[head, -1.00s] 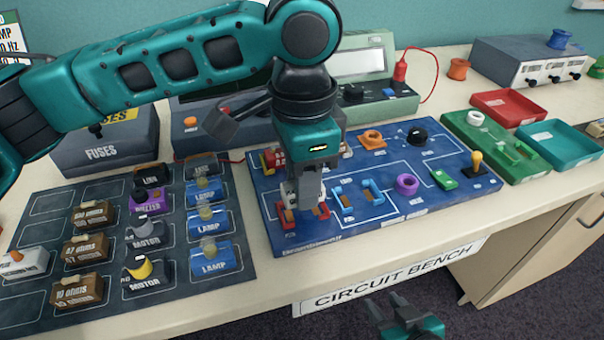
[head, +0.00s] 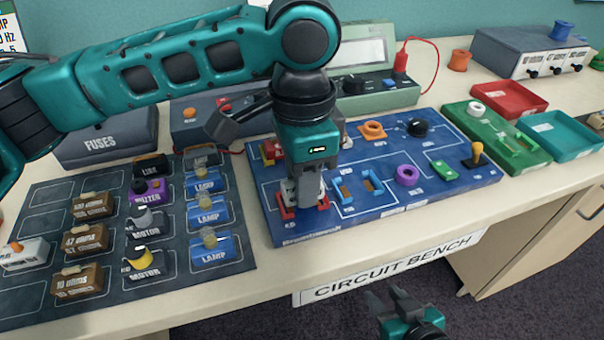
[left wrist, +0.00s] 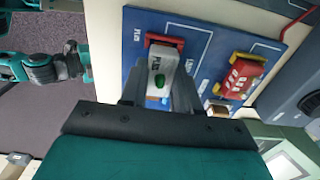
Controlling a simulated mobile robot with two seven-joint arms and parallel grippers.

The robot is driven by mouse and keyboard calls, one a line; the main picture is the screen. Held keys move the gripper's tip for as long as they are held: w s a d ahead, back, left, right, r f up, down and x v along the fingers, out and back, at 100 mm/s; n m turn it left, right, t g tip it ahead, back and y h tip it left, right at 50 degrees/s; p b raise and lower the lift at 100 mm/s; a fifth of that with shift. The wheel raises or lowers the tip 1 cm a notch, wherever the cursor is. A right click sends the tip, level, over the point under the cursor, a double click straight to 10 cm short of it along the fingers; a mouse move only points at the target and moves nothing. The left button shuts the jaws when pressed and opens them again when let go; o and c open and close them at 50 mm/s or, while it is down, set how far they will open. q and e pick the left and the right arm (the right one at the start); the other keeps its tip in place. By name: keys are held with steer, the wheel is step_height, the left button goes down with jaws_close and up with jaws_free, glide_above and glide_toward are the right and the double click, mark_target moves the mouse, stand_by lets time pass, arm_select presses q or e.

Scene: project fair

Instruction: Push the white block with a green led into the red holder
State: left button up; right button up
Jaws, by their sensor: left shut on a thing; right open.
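The white block (left wrist: 160,78) with a green led (left wrist: 160,81) is between the fingers of my left gripper (head: 308,196), which is shut on it. In the head view the white block (head: 289,190) is mostly hidden by the fingers. The block is upright at the red holder (head: 286,210), on the near left corner of the blue board. The red holder also shows just past the block in the left wrist view (left wrist: 165,40). I cannot tell how deep the block sits in it. My right gripper (head: 388,300) is open and empty, in front of the bench.
The blue board (head: 400,197) also bears a blue holder (head: 358,187), a purple ring (head: 408,175) and a red block (left wrist: 241,76) near the left gripper. A dark tray (head: 100,308) with several blocks lies left. Red and teal trays stand at right.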

arm_select(q)
steer(key=shift+p, duration=0.6)
stand_by(0.6)
steer(key=shift+p, duration=0.75)
stand_by(0.4)
steer(key=shift+p, duration=0.75)
steer(key=shift+f, duration=0.65)
stand_by(1.2)
steer(key=o, duration=1.1)
steer(key=shift+o, duration=0.5)
